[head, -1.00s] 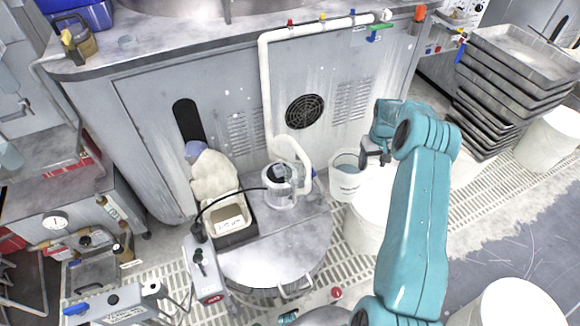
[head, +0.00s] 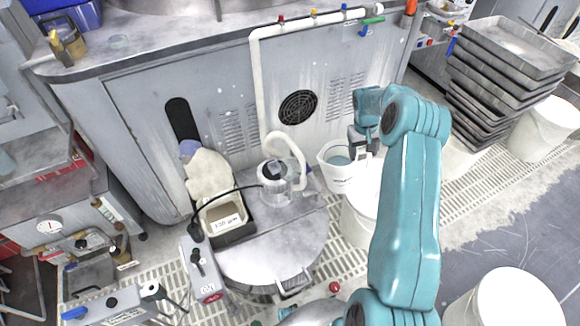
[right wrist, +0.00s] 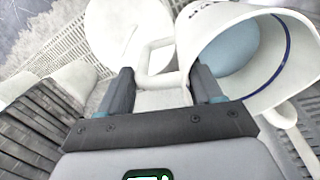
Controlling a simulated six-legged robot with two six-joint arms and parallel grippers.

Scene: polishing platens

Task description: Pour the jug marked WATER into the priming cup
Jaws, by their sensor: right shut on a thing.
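The white jug (head: 338,181) with dark lettering on its side is right of the round metal lid, with bluish liquid inside. In the right wrist view the jug (right wrist: 292,28) shows its open mouth, a blue line inside, and part of its marking. My right gripper (right wrist: 163,90) is shut on the jug's handle (right wrist: 157,72); in the head view the gripper (head: 360,140) is at the jug's right side. A clear cup-like vessel (head: 275,190), apparently the priming cup, stands on the metal lid, left of the jug and apart from it. My left gripper is not in view.
A white curved pipe (head: 290,150) rises close behind the clear vessel. A box with a pale bag (head: 208,172) stands to its left. The grey cabinet (head: 150,120) is behind. A white bucket (head: 360,222) is below the jug, and stacked trays (head: 490,95) stand at right.

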